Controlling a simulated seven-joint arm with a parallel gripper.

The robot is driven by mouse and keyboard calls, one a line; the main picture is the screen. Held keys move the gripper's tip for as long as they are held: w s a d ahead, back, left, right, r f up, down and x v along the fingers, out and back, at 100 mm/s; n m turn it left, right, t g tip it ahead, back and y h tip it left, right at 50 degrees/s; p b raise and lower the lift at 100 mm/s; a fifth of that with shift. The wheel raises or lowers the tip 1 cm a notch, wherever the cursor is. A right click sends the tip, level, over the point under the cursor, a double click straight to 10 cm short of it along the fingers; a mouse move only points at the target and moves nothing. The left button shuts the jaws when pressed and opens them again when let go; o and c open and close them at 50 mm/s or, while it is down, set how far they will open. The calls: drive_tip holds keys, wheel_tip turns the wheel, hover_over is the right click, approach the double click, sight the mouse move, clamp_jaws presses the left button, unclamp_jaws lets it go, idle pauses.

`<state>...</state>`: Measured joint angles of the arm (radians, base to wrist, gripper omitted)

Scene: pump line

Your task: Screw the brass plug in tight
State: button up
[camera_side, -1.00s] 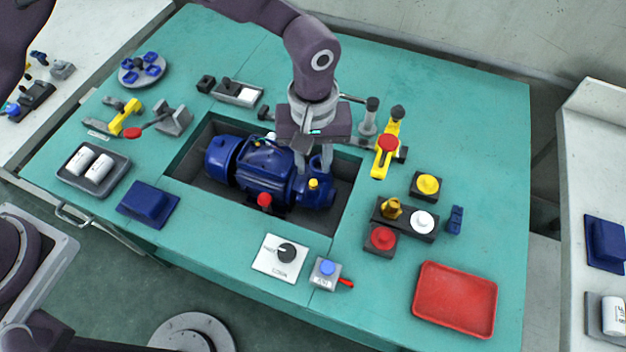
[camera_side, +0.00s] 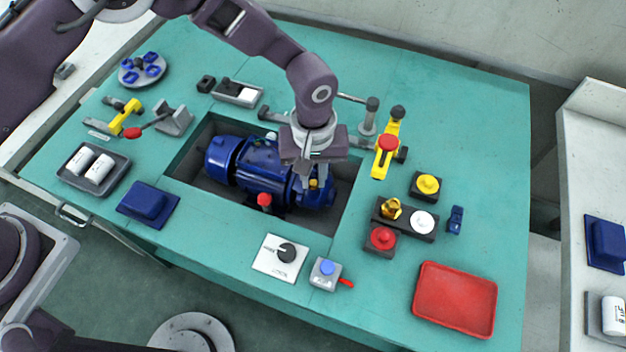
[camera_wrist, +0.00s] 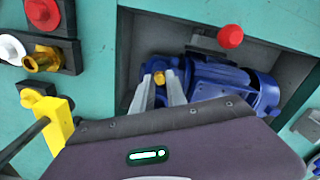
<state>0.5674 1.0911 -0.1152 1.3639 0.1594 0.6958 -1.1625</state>
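The blue pump (camera_side: 262,168) lies in a recess in the green bench. A small yellow-brass plug (camera_side: 313,184) sits on the pump's right end; it also shows in the wrist view (camera_wrist: 159,77). My gripper (camera_side: 314,182) points down over that end. In the wrist view its two grey fingers (camera_wrist: 160,80) stand on either side of the plug, close to its sides. I cannot tell whether they touch it. The plug's thread and seat are hidden.
A gold fitting (camera_side: 391,209) stands in a black block beside a white knob (camera_side: 422,222), right of the recess. A red-topped post (camera_side: 264,200) rises at the recess's front edge. A yellow lever with a red knob (camera_side: 387,143) stands close right of my gripper. A red tray (camera_side: 455,300) is empty.

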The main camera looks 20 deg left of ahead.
clamp_jaws()
drive_tip(key=m, duration=0.5)
drive_tip(key=shift+m, duration=1)
drive_tip(key=m, duration=0.2)
drive_tip(key=shift+w+m, duration=0.1)
drive_tip(key=shift+m, duration=0.2)
drive_tip(key=shift+o, duration=2.2)
unclamp_jaws()
drive_tip(key=shift+r, duration=0.1)
